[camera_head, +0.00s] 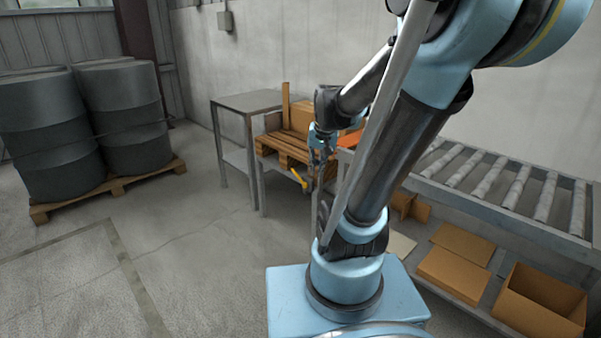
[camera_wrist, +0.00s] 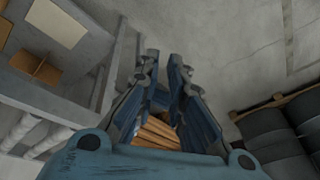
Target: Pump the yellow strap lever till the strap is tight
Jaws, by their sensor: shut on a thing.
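The yellow strap lever (camera_head: 298,179) shows in the head view as a short slanted bar at the front side of the wooden pallet (camera_head: 284,151). My gripper (camera_head: 313,176) reaches down beside the pallet and is shut on the lever, with the yellow bar sticking out to its left. In the wrist view my gripper's two blue fingers (camera_wrist: 163,68) stand with a gap between them, and I cannot make out the lever there. Pallet slats (camera_wrist: 157,132) show between the fingers. The strap itself is too small or hidden to tell whether it is slack or tight.
A cardboard box (camera_head: 301,117) stands on the pallet. A grey metal table (camera_head: 249,101) is at its left. A roller conveyor (camera_head: 490,185) with cardboard (camera_head: 455,262) beneath it is on the right. Dark drums (camera_head: 120,112) stand on a pallet at left. The floor between is clear.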

